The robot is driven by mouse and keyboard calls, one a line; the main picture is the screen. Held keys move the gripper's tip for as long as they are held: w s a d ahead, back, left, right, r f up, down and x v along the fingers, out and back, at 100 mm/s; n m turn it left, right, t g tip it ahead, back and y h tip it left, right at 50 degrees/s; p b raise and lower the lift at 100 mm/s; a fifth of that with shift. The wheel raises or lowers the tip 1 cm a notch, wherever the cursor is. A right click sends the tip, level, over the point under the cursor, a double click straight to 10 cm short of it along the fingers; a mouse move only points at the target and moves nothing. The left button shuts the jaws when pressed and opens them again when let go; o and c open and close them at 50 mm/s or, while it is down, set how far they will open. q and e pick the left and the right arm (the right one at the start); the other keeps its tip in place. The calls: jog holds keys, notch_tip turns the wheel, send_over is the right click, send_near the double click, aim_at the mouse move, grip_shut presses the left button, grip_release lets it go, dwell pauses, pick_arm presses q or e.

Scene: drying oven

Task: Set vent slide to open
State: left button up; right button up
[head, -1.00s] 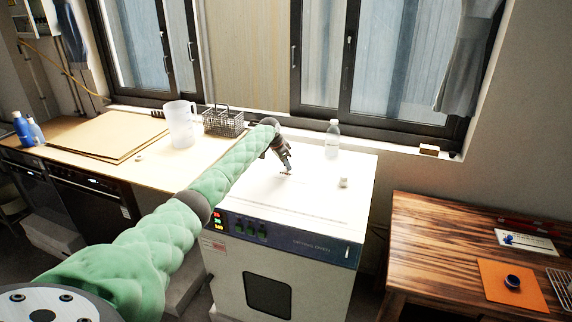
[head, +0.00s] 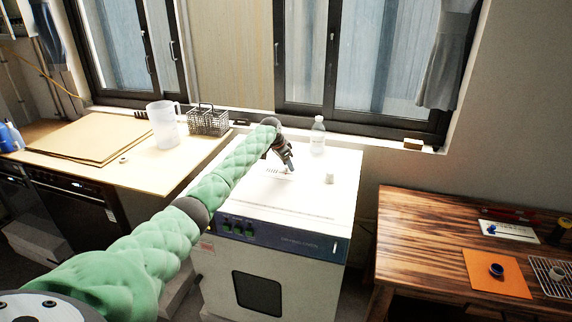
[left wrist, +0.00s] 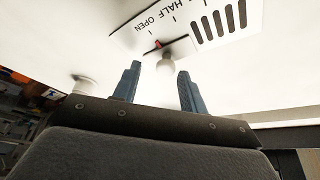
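The drying oven (head: 290,222) stands in the middle of the head view. Its white top carries a small vent plate (head: 273,171) with dark slots. In the left wrist view the plate (left wrist: 182,28) shows the words "HALF OPEN" and a row of slots. I cannot tell which mark the pointer meets. My left gripper (head: 289,169) is low over the oven top. Its fingers (left wrist: 160,70) are apart, with the knob showing between the tips; contact is not visible. My right gripper is out of view.
A clear bottle (head: 318,136) and a small white cap-like piece (head: 329,179) stand on the oven top. A jug (head: 164,125) and wire basket (head: 208,120) are on the left bench. A wooden table (head: 425,235) stands at right.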

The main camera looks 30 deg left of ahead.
pick_arm(q)
jog(key=shift+s+a+r, duration=0.1)
jog(key=shift+a+r, duration=0.05)
jog(key=shift+a, duration=0.1)
jog(key=shift+s+a+r+b, duration=0.1)
jog(key=shift+s+r+b, duration=0.05)
jog(key=shift+r+b, duration=0.2)
jog(key=d+b+v, duration=0.1)
jog(key=b+v, duration=0.1)
jog(key=v, duration=0.4)
jog(key=shift+a+r, duration=0.35)
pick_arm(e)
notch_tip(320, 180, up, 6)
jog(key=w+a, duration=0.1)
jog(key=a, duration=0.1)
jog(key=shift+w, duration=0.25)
pick_arm(q)
jog(key=shift+s, duration=0.1)
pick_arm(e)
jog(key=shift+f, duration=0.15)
